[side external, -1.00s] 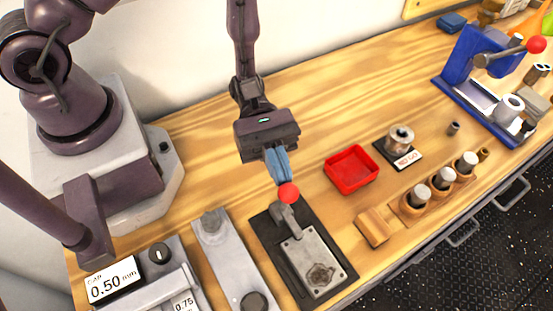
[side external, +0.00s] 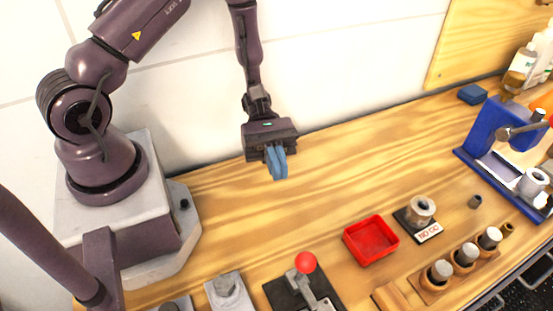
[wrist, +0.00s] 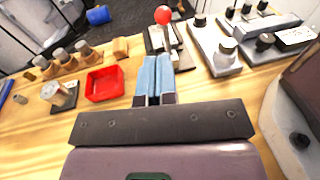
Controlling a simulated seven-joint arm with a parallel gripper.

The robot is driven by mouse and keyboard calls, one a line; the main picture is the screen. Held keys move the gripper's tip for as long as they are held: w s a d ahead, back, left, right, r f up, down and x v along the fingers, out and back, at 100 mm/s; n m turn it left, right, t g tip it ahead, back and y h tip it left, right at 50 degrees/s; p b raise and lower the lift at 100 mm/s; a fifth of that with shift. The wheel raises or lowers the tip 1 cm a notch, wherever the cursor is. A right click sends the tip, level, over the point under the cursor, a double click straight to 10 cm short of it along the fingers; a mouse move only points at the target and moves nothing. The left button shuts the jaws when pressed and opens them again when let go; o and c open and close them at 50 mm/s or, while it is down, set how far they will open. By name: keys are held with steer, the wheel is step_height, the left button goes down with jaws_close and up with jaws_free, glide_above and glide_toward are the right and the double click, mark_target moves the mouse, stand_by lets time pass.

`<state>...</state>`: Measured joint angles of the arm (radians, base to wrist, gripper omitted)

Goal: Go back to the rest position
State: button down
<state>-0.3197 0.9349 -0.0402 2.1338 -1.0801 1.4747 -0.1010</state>
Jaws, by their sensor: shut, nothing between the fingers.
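My gripper (side external: 277,162) hangs above the wooden bench, with its two blue fingers pressed together and nothing between them. In the wrist view the fingers (wrist: 156,78) lie side by side and point toward the red-knobbed lever (wrist: 163,16). In the side view the lever's red ball (side external: 305,262) is below and to the right of my gripper, well clear of it. The lower part of that fixture is cut off by the frame edge.
A red tray (side external: 371,240) lies right of the lever. A metal spool on a "NO GO" plate (side external: 421,211) and a wooden rack of capped cylinders (side external: 465,257) are further right. A blue press (side external: 490,140) stands at far right. The bench beneath my gripper is bare.

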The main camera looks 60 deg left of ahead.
steer(key=s+a+r+m+g+y, duration=0.1)
steer(key=s+a+r+m+y, duration=0.5)
steer(key=m+y, duration=0.45)
step_height(320, 180, up, 16)
steer(key=a+m+t+y, duration=0.2)
steer(key=m+t+y, duration=0.3)
steer(key=t, duration=0.4)
steer(key=shift+s+t+y, duration=0.35)
steer(key=shift+t+y, duration=0.05)
steer(key=shift+y, duration=0.05)
